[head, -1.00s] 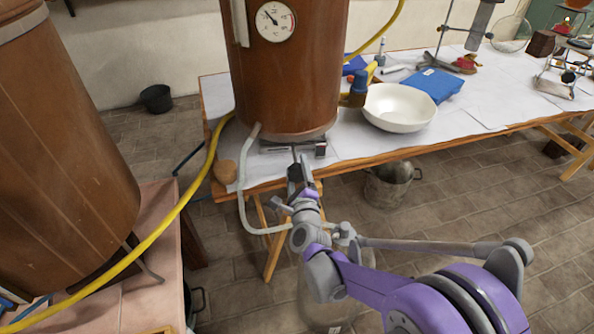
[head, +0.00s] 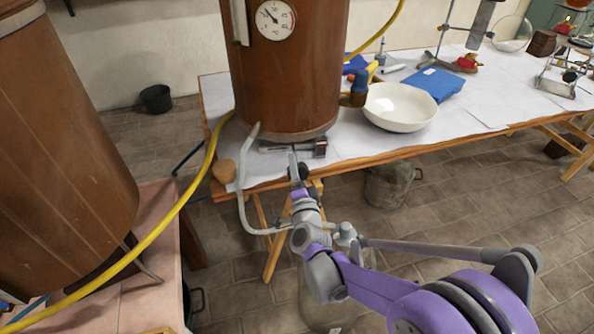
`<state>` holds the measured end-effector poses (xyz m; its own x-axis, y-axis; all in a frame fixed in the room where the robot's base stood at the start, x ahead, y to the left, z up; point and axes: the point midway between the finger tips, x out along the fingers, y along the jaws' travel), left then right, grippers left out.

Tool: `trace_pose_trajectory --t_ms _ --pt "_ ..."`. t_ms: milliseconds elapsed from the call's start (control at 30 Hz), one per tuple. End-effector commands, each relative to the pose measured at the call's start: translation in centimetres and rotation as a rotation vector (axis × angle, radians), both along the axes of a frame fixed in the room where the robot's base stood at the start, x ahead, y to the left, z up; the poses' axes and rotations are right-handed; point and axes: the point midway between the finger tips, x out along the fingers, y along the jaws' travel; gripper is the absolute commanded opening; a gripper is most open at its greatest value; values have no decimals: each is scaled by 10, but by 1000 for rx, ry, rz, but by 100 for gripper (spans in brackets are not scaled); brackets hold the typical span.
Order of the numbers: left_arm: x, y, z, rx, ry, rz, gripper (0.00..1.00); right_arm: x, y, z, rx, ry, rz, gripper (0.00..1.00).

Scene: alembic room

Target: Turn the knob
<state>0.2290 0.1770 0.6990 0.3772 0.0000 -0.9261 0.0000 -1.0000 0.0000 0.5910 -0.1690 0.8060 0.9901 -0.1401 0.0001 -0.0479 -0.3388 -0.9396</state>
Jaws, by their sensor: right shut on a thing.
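A brown cylindrical boiler (head: 288,85) with a round white gauge (head: 275,20) stands on the papered table. A low metal burner frame (head: 318,148) shows under its front edge. My right gripper (head: 298,174) reaches up to the table's front edge just below this burner. It is shut on the small knob at the burner's front. The knob is mostly hidden by the gripper, so its angle cannot be told. My left gripper is out of view.
A pale hose (head: 241,195) loops down left of my right gripper, and a yellow hose (head: 180,205) runs farther left. A white bowl (head: 400,107) and blue book (head: 433,84) lie on the table. Another brown vessel (head: 60,140) stands at left. A metal pot (head: 388,187) is on the floor.

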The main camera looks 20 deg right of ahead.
Motion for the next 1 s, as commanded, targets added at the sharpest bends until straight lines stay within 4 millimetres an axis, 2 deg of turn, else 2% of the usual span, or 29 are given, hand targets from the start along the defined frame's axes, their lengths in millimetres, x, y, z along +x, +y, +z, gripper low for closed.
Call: trace_pose_trajectory --t_ms 600,1000 --pt "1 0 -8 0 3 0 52 0 0 -2 -566 81 2 18" --pt "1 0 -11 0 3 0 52 -1 -1 -2 -806 115 2 18"
